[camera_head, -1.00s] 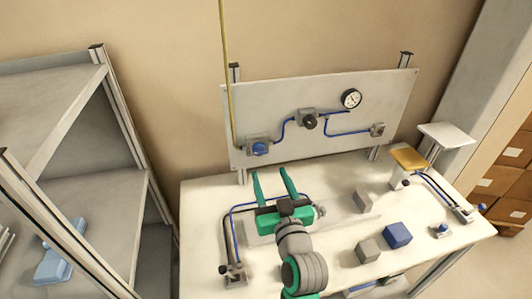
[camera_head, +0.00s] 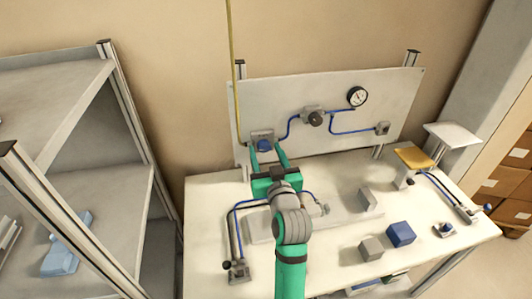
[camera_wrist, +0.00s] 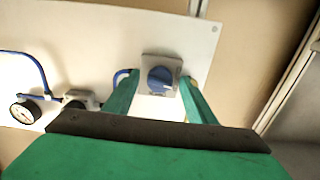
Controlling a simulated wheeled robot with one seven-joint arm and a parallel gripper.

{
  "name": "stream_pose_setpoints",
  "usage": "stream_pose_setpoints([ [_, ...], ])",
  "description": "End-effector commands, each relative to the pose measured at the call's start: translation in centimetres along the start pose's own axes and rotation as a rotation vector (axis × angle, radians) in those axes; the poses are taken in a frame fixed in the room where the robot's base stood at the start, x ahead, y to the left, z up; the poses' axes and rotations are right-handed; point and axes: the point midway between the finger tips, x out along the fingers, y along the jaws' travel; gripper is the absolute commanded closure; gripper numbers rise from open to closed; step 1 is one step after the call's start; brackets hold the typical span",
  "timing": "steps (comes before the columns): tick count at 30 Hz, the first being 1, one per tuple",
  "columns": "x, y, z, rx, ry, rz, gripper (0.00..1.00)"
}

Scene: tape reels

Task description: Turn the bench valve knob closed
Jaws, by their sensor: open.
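The blue valve knob (camera_head: 264,145) sits on a grey square plate at the left end of the upright white panel (camera_head: 385,92). In the wrist view the blue knob (camera_wrist: 160,79) shows on its grey plate, between and beyond the two green fingers. My gripper (camera_head: 267,152) is open, with its fingers pointing at the knob, one toward each side. It also shows in the wrist view (camera_wrist: 160,97). The fingers look empty, and I cannot tell whether they touch the knob.
A black knob (camera_head: 315,118) and a round gauge (camera_head: 357,96) are on the panel to the right. A blue block (camera_head: 401,234) and grey blocks (camera_head: 371,248) lie on the bench (camera_head: 206,213). A grey shelf rack (camera_head: 115,190) stands at the left.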

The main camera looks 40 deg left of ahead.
Motion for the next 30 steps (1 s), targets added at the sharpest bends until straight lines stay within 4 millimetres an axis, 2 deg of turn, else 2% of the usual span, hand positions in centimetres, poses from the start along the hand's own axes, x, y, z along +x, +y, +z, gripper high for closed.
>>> stream_pose_setpoints([
  [1, -0.01, -0.01, 0.0, 0.0, 0.0, 0.0, 0.51],
  [6, -0.02, -0.01, 0.0, 0.0, 0.0, 0.0, 0.9],
  [11, -0.03, -0.01, 0.0, -0.014, 0.0, 0.0, 0.9],
  [21, -0.04, 0.02, 0.01, -0.21, 0.0, 0.0, 0.9],
  [30, -0.05, 0.01, 0.02, -0.224, -0.001, -0.001, 0.9],
])
